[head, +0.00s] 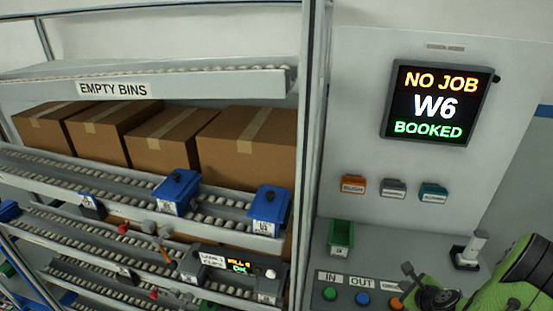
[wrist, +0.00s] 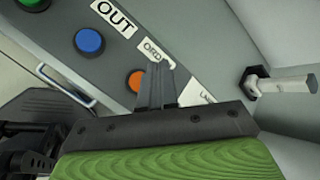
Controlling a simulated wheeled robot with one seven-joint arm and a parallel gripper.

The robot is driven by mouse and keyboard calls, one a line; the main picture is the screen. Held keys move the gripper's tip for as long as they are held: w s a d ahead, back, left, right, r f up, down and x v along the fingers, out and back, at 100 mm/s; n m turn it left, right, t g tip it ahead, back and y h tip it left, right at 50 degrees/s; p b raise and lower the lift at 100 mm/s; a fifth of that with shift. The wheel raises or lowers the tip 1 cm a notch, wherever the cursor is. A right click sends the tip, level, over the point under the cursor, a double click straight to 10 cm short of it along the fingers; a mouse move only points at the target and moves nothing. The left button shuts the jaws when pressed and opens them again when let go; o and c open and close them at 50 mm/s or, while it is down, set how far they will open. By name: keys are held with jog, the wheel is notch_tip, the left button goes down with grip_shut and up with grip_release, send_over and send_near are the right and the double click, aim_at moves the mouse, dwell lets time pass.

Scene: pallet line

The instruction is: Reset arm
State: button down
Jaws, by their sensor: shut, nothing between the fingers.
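My gripper (wrist: 157,85) is shut and empty in the wrist view, with its dark fingers together above the grey button panel (wrist: 185,30). The fingertips are beside the orange button (wrist: 136,80) and cover part of a label. A blue button (wrist: 90,41) lies further left. In the head view, my green arm comes in at the lower right, and the dark gripper end (head: 408,272) is over the panel near the orange button (head: 396,303). Whether the fingers touch the panel cannot be told.
A screen (head: 434,104) reads NO JOB, W6, BOOKED. A small green bin (head: 341,236) and a white-handled device (head: 469,250) stand on the panel ledge. A roller rack (head: 150,80) with cardboard boxes (head: 248,137) and blue bins (head: 268,206) fills the left.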

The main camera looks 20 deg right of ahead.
jog(key=w+a+r+n+g+y+b, duration=0.1)
jog(key=w+a+r+n, duration=0.2)
jog(key=a+r+n, duration=0.45)
jog(key=w+a+r+n+g+y+b, duration=0.1)
jog(key=w+a+r+n+y, duration=0.15)
jog(key=a+r+n, duration=0.5)
jog(key=s+a+r+n, duration=0.2)
jog(key=a+n, duration=0.2)
jog(key=a, duration=0.2)
jog(key=s+a+r+n, duration=0.1)
jog(key=s+a+n, duration=0.2)
jog(key=a, duration=0.4)
jog(key=s+a+r+n, duration=0.1)
jog(key=s+a+n, duration=0.2)
jog(key=s, duration=0.3)
jog(key=s+a+r+n+g+b, duration=0.1)
jog(key=s+a+r+n, duration=0.1)
jog(key=s+n, duration=0.3)
jog(key=shift+s+a+n+b, duration=0.3)
jog(key=shift+s+a+n, duration=0.1)
jog(key=shift+s+a, duration=0.15)
